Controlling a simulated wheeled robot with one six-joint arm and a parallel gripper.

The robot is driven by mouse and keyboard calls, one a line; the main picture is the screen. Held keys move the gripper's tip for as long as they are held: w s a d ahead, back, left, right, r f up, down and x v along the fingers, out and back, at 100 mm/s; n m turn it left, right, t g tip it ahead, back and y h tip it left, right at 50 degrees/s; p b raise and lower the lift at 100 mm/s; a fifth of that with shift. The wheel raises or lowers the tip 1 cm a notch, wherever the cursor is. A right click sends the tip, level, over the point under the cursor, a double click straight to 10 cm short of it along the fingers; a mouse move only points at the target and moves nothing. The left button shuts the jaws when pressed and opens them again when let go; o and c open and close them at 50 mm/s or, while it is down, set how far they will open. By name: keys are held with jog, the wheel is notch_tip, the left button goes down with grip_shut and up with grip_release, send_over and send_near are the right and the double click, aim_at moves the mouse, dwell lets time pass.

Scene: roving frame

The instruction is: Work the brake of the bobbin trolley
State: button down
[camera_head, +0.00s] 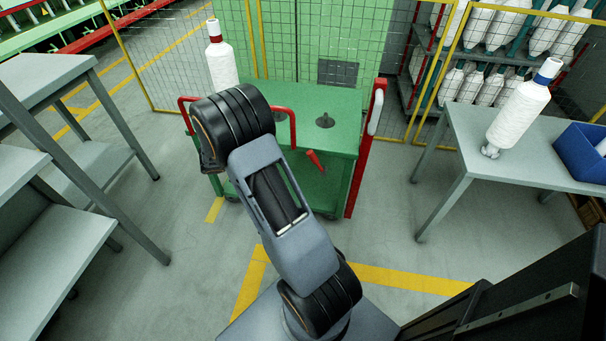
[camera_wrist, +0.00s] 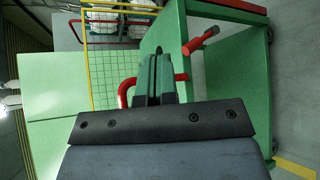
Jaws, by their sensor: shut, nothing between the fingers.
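The bobbin trolley (camera_head: 345,103) is green, with a red loop handle at its left and a red upright at its right. A red lever (camera_head: 315,160), which looks like the brake, sticks out at its front below the top. In the wrist view the lever (camera_wrist: 197,42) shows just right of and above my gripper (camera_wrist: 153,58), with a gap between them. My gripper's fingers are together and empty. A red loop handle (camera_wrist: 124,92) passes behind the fingers. In the head view my arm hides the gripper and part of the trolley.
A white bobbin (camera_head: 220,62) stands at the trolley's back left. A grey table (camera_head: 470,150) at right holds another bobbin (camera_head: 518,110) and a blue bin (camera_head: 582,155). Grey benches (camera_head: 75,235) stand at left. A yellow-framed mesh fence (camera_head: 160,60) runs behind. The floor between is clear.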

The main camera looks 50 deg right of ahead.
jog(key=w+d+f+n+h+b, duration=0.1)
jog(key=w+d+f+h+b, duration=0.1)
jog(key=f, duration=0.3)
jog(key=w+d+f+n+h+b, duration=0.1)
jog(key=f+h, duration=0.1)
jog(key=f, duration=0.4)
jog(key=n+t+h+b, duration=0.3)
jog(key=t+h+b, duration=0.1)
jog(key=t+b, duration=0.15)
send_near(316, 161)
jog(key=w+d+r, duration=0.2)
jog(key=w+d, duration=0.3)
jog(key=shift+s+d+r+t, duration=0.35)
jog(key=shift+s+d+r, duration=0.1)
jog(key=shift+s, duration=0.15)
